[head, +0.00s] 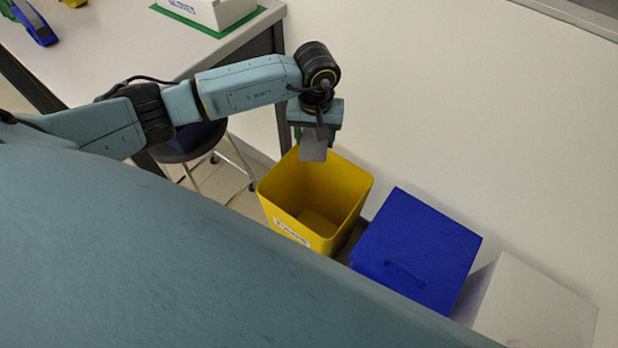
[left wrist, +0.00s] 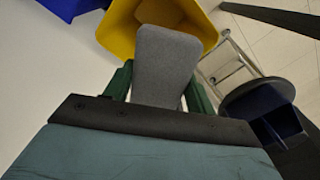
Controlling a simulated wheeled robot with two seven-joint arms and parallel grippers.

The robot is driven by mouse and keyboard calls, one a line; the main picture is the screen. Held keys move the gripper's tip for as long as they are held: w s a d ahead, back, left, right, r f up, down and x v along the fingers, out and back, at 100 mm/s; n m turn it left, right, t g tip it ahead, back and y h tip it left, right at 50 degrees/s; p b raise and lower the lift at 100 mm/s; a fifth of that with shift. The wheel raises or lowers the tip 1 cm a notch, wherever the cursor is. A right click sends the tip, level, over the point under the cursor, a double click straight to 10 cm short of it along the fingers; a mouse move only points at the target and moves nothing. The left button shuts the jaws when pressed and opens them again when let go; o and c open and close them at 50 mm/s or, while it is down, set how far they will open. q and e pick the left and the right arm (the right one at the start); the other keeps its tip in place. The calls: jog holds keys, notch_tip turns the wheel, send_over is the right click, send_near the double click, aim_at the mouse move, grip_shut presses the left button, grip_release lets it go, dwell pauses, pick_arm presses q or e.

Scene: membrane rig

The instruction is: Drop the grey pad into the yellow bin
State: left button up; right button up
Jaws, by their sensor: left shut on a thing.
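The grey pad (head: 313,146) hangs from my left gripper (head: 314,130), which is shut on it. In the left wrist view the grey pad (left wrist: 164,68) sits between the two green fingers of the left gripper (left wrist: 158,88). The yellow bin (head: 283,190) stands open on the floor, and its visible inside looks empty. In the head view the pad overlaps the bin's far rim; its exact height above the bin is hard to tell. The yellow bin (left wrist: 118,30) also shows behind the pad in the left wrist view. My right gripper is not in view.
A blue lidded bin (head: 418,245) stands right of the yellow bin, with a white bin (head: 540,305) beyond it. A table (head: 130,50) with a glove box (head: 210,10) is at upper left. A dark stool (head: 188,145) stands left of the yellow bin. A wall is behind.

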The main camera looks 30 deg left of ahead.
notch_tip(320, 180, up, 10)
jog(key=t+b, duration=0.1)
jog(key=b, duration=0.8)
pick_arm(q)
jog(key=w+f+n+b, duration=0.1)
jog(key=f+b, duration=0.1)
jog(key=f, duration=0.6)
jog(key=w+a+f+n+b, duration=0.1)
jog(key=w+f+n+b, duration=0.1)
jog(key=f, duration=0.7)
jog(key=shift+w+a, duration=0.25)
jog(key=shift+w, duration=0.05)
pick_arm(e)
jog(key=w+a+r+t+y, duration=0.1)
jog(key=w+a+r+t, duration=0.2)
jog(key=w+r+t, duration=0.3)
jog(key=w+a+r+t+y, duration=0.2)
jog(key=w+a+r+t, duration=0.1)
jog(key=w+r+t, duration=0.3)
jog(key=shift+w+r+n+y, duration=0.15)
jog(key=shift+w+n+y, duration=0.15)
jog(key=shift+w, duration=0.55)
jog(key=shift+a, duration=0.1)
pick_arm(q)
jog(key=o, duration=1.1)
